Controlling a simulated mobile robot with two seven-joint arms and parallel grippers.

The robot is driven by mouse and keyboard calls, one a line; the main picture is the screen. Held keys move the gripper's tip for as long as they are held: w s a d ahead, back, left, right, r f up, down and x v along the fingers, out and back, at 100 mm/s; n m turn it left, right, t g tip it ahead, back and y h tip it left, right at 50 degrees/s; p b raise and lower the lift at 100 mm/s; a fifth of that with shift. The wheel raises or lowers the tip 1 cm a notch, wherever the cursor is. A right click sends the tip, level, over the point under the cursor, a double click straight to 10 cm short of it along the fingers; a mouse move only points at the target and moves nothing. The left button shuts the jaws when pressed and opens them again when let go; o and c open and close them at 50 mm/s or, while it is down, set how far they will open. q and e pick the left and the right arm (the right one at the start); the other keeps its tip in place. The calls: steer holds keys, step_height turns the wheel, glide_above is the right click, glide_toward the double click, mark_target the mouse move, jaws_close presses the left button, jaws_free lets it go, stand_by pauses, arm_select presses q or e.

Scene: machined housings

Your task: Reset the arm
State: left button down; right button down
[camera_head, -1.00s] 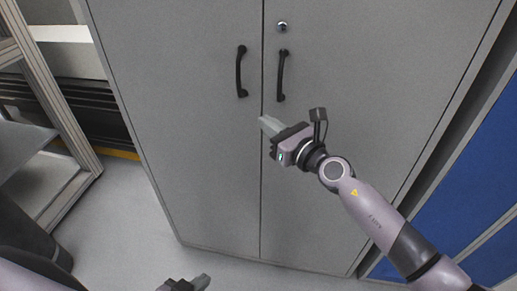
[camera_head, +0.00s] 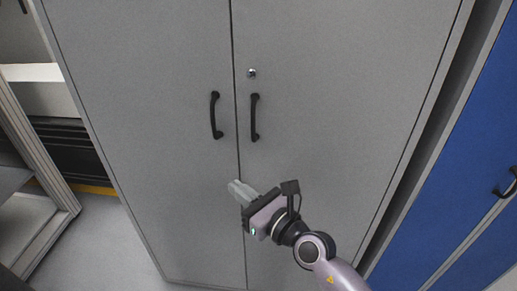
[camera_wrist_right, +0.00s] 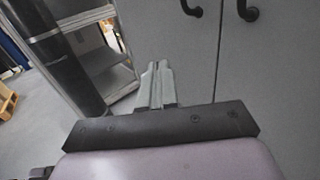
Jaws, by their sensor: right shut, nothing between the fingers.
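My right gripper (camera_head: 236,188) is shut and empty in the head view, in front of the grey cabinet, below its two black handles. In the right wrist view its fingers (camera_wrist_right: 157,82) lie together with nothing between them. My right arm comes in from the lower right. My left gripper is not in the head view now. The grey cabinet (camera_head: 320,90) has two closed doors with a left handle (camera_head: 215,115), a right handle (camera_head: 255,117) and a round lock (camera_head: 251,73) above the right one.
A blue cabinet (camera_head: 440,190) stands at the right, with a black handle (camera_head: 509,184). A metal-framed shelf unit (camera_head: 40,170) stands at the left. Grey floor (camera_head: 105,235) shows at the lower left. In the right wrist view a wooden pallet (camera_wrist_right: 6,102) lies at the far left.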

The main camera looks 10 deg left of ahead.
steer(key=s+d+f+m+t+h, duration=0.3)
steer(key=d+f+m+h, duration=0.15)
steer(key=d+m, duration=0.75)
steer(key=s+d+f+m+t+h, duration=0.2)
steer(key=d+f+m+h, duration=0.35)
steer(key=m, duration=1.05)
steer(key=s+d+f+m+g+h, duration=0.2)
steer(key=s+d+f+m+g, duration=0.3)
steer(key=s+d+f+m, duration=0.7)
steer(key=s+d+m, duration=0.1)
steer(key=s+m, duration=0.1)
steer(key=m, duration=0.2)
steer(key=shift+s+d, duration=0.25)
steer(key=shift+d, duration=0.15)
